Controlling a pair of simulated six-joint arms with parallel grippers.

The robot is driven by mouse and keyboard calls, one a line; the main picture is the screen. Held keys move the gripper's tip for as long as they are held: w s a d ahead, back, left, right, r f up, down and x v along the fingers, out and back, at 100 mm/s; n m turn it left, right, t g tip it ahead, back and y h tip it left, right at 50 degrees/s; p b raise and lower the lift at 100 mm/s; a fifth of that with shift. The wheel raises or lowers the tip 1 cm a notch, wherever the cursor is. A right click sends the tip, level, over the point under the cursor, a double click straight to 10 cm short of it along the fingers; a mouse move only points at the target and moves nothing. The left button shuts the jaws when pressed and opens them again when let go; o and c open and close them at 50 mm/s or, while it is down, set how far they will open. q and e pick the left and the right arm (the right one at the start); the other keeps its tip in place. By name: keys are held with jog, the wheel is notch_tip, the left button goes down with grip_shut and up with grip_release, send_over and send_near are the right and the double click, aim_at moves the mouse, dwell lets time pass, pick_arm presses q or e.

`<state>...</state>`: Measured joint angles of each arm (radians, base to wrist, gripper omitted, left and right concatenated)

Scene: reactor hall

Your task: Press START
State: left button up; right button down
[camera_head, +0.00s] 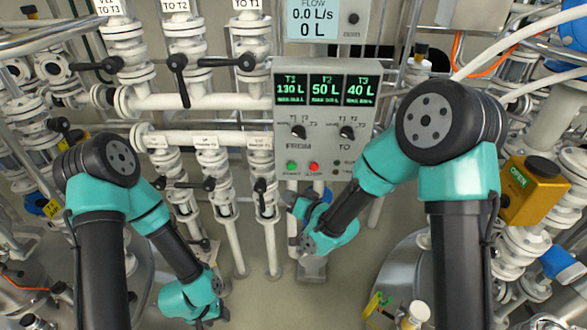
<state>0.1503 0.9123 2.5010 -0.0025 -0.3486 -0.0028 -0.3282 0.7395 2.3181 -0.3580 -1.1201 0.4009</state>
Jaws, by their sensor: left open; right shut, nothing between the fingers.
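The grey control panel (278,120) hangs at the centre, with three green-lit tank displays reading T1 130 L, T2 50 L and T3 40 L. Below its FROM and TO knobs sit a green button (292,166) and a red button (313,167); their small labels are hard to read. My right gripper (298,200) is shut and empty, just below the panel's lower edge and the green button, apparently apart from it. Its fingertips are small and partly hidden by my wrist. My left gripper (214,314) is open and empty, low and left of the panel near the bottom edge.
A flow display (313,18) above the panel reads 0.0 L/s and 0 L. White pipes and valves with black handles (178,64) fill the space left of the panel. A yellow OPEN box (534,190) stands at the right. Grey floor (262,300) shows between my arms.

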jog(key=shift+w+d, duration=0.15)
jog(key=shift+w, duration=2.05)
jog(key=shift+w+d, duration=0.1)
jog(key=shift+w, duration=2.1)
jog(key=shift+w, duration=0.1)
jog(key=shift+w, duration=0.3)
jog(key=shift+w, duration=0.5)
jog(key=shift+s, duration=0.9)
jog(key=shift+s+a, duration=0.15)
jog(key=shift+s, duration=2.4)
